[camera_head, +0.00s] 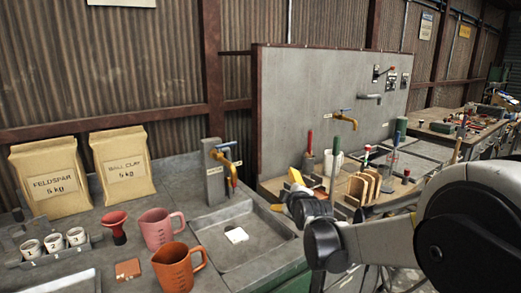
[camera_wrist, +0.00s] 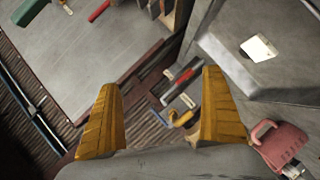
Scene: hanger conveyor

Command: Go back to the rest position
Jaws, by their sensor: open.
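My gripper (camera_wrist: 160,125) shows in the wrist view as two yellow fingers, spread wide apart with nothing between them. In the head view my dark arm comes in from the right, and its end (camera_head: 296,200) hangs over the right edge of the sink, beside the tool bench.
A sink (camera_head: 245,240) with a white piece inside lies left of my gripper. A pink mug (camera_head: 160,229), an orange mug (camera_head: 177,267), a red funnel (camera_head: 116,227) and two paper sacks (camera_head: 122,165) stand on the counter. Tools and wooden racks (camera_head: 362,188) crowd the bench at right.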

